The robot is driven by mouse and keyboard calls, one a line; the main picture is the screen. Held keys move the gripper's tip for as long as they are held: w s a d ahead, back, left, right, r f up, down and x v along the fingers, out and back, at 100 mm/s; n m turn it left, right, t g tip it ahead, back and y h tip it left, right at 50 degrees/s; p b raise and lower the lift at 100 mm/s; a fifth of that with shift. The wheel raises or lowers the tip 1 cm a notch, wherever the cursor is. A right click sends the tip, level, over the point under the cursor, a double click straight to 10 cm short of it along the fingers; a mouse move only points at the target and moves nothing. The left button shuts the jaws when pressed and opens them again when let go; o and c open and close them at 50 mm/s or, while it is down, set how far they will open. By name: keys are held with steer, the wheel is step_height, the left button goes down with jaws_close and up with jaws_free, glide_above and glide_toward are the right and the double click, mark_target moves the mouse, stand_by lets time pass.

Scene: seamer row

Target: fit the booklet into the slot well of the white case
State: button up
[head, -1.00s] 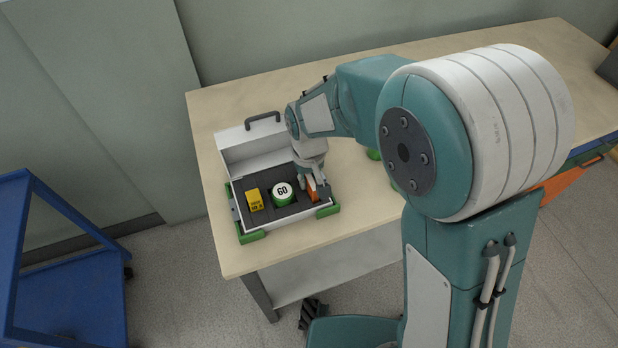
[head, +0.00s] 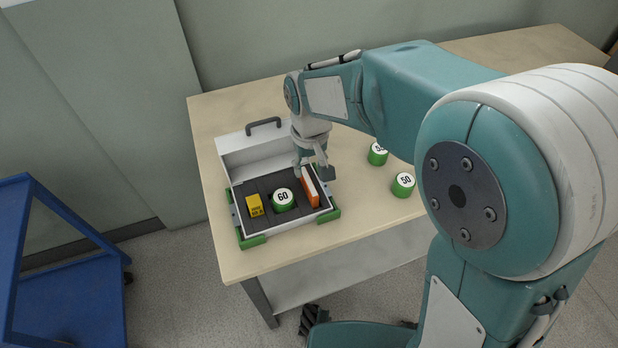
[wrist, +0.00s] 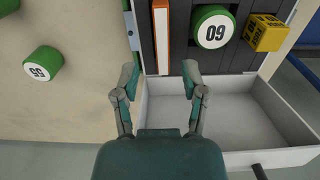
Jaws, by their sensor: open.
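The white case (head: 235,146) lies open on the table, its lid at the back and a dark foam insert in its base. The booklet (head: 310,187), orange with a white face, stands on edge in the slot well at the right of the insert; it also shows in the wrist view (wrist: 160,40). How deep it sits I cannot tell. My gripper (head: 314,173) is open and empty, apart from the booklet, near its back end. In the wrist view my fingertips (wrist: 160,80) are spread wide, with the booklet's end beyond them.
In the case are a green cylinder marked 60 (head: 283,199) and a yellow block (head: 254,206). Green corner blocks (head: 253,241) hold the case. Green cylinders marked 50 (head: 403,185) and 55 (wrist: 42,64) stand right of the case. A blue cart (head: 70,260) stands left.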

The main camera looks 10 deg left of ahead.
mark_target(310, 181)
steer(key=shift+r, duration=2.4)
steer(key=s+d+r+m+t, duration=0.1)
steer(key=s+d+r+m, duration=0.1)
steer(key=d+r, duration=0.35)
steer(key=s+d+r+m+t, duration=0.1)
steer(key=s+d+r, duration=0.15)
steer(key=d, duration=0.65)
steer(key=s+d+m+t, duration=0.3)
steer(key=s+d, duration=0.6)
steer(key=shift+s+d+t, duration=0.2)
steer(key=shift+s+t, duration=0.1)
steer(key=shift+s, duration=0.05)
